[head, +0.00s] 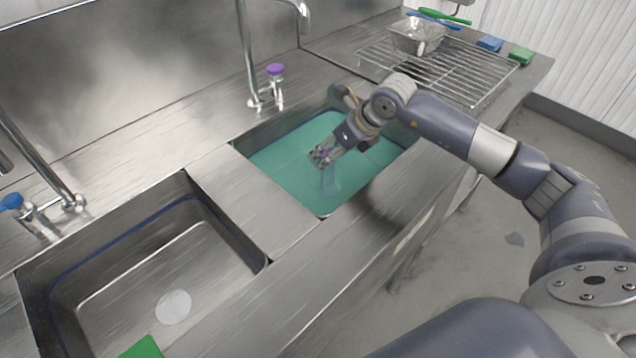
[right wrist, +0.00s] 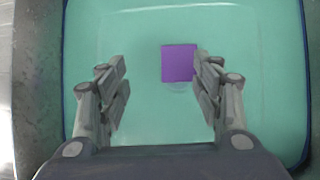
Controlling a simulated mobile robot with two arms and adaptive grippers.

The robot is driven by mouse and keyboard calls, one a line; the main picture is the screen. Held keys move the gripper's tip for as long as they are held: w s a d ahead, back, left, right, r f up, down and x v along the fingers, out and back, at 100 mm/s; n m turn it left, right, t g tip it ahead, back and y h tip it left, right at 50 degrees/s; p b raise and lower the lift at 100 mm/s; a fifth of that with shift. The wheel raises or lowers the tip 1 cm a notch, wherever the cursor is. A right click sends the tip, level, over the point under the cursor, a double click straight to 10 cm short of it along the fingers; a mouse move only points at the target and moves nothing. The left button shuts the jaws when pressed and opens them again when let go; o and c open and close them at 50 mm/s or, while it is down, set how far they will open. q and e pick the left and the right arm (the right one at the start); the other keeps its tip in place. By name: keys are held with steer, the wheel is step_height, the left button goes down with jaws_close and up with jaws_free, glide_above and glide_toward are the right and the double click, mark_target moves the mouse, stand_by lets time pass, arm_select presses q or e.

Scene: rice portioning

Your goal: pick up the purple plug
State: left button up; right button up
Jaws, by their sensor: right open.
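The purple plug (right wrist: 178,62) shows in the right wrist view as a purple square in the sink of teal water (right wrist: 150,125). A pale round shape shows just below it. My right gripper (head: 322,158) is over the right-hand sink in the head view, pointing down. Its jaws are open and empty; the plug appears between the fingertips, close to the right finger, whose tip meets the plug's right edge in the picture. I cannot tell whether they touch. In the head view the plug is mostly hidden by the gripper. My left gripper is not in view.
A tap with a purple-topped handle (head: 275,69) stands behind the teal sink. An empty sink (head: 120,270) lies to the left, with a green item (head: 143,347) at its front. A wire rack (head: 440,75) holds a metal pan (head: 417,38). Sink walls surround the gripper.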

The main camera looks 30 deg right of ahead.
mark_target(328, 172)
steer(key=shift+h, duration=0.5)
steer(key=x, duration=0.4)
steer(key=d+x, duration=0.1)
steer(key=x, duration=0.3)
steer(key=d+x, duration=0.1)
steer(key=x, duration=0.3)
steer(key=shift+s+d+f, duration=0.2)
steer(key=shift+s+f, duration=0.1)
steer(key=shift+f, duration=0.05)
steer(key=c, duration=1.3)
